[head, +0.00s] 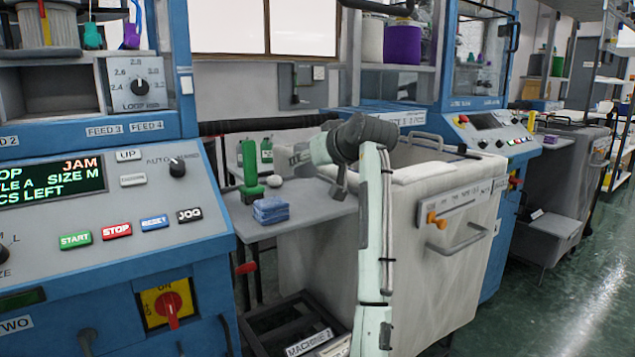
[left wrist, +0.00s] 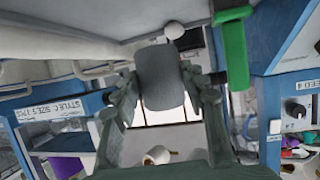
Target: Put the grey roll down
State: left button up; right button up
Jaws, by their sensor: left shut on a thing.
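In the left wrist view, the grey roll (left wrist: 160,78) is a plain dark-grey cylinder between the two fingers of my left gripper (left wrist: 163,88). The gripper is shut on it, and its fingers press on both sides. In the head view, my left arm rises from the bottom and bends left over the small grey side table (head: 318,207). My left gripper (head: 300,157) shows there at the table's far side. The roll cannot be made out clearly in that view. My right gripper is in neither view.
On the side table stand a green upright tool (head: 249,166), a stack of blue cloths (head: 270,209) and a small whitish object (head: 274,181). A blue machine panel (head: 110,215) is on the left, and a large pale bin (head: 445,220) is on the right.

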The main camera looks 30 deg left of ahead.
pick_arm(q)
jog(key=shift+w+d+f, duration=0.15)
jog(key=shift+w+f, duration=0.2)
jog(key=shift+w, duration=0.25)
jog(key=shift+w+d+f, duration=0.1)
jog(key=shift+w+f, duration=0.25)
jog(key=shift+w, duration=0.2)
jog(key=shift+w+f, duration=0.15)
jog(key=shift+w, duration=0.05)
jog(key=shift+f, duration=0.3)
notch_tip(320, 180, down, 2)
jog(key=shift+f, duration=0.65)
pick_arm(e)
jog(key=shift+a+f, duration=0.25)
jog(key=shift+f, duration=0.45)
pick_arm(q)
jog(key=shift+f, duration=0.15)
